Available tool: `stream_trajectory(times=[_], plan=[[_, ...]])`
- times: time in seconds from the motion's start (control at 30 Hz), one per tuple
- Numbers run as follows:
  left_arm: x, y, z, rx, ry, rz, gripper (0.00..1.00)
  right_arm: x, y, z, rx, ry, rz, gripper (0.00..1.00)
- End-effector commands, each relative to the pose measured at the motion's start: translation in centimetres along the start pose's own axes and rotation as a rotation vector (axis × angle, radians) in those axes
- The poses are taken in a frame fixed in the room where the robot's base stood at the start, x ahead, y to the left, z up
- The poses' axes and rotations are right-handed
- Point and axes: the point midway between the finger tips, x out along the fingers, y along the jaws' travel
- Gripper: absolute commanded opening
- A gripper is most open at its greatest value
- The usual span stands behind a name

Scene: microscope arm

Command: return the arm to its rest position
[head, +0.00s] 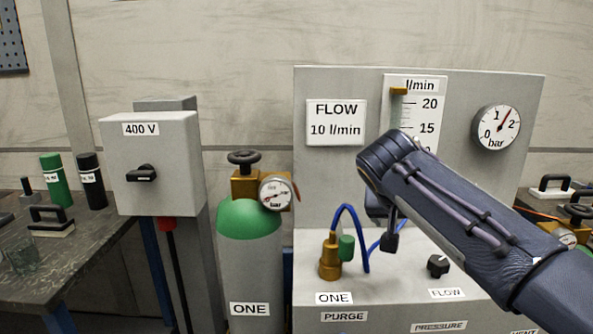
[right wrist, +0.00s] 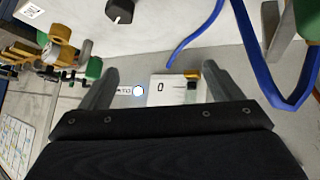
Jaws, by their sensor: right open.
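My right arm comes in from the right in the head view, and its forearm hides part of the flow scale (head: 427,105). My right gripper (head: 385,225) hangs below the bent wrist, in front of the grey panel (head: 335,190), mostly hidden by the arm. In the right wrist view the right gripper (right wrist: 160,70) is open, its two fingers apart. Beyond the fingers, a pale plate (right wrist: 168,92) marked 0 with a small yellow piece shows, and nothing is held. My left gripper is not in view.
A brass fitting (head: 330,258) with a blue hose (head: 362,245) stands on the panel's ledge, near a black flow knob (head: 437,266). A green-topped cylinder (head: 249,220) stands left of it. A 400 V box (head: 165,190) and a dark bench (head: 70,245) are farther left.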

Motion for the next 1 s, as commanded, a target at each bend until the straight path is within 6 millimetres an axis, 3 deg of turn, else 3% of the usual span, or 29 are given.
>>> stream_trajectory(times=[0.03,0.13,0.3,0.4,0.6,0.83,0.9,1.0], plan=[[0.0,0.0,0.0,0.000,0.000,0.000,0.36,2.0,2.9,2.7,-0.005,-0.090,-0.067,0.86],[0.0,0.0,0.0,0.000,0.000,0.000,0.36,3.6,6.2,8.9,-0.034,-0.217,-0.228,0.86],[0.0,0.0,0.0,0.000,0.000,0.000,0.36,2.4,9.1,19.3,-0.050,-0.305,-0.467,0.86],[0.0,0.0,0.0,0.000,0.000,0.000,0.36,1.3,9.4,24.0,-0.051,-0.310,-0.552,0.86],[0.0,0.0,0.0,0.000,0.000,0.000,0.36,-0.3,9.0,31.0,-0.042,-0.289,-0.642,0.86],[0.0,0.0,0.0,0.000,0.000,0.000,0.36,-0.8,7.8,37.2,-0.026,-0.258,-0.677,0.86],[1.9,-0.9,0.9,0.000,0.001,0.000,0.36,0.9,7.3,38.4,-0.024,-0.264,-0.681,0.86],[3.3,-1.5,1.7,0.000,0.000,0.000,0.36,2.0,7.0,39.4,-0.014,-0.269,-0.681,0.86]])
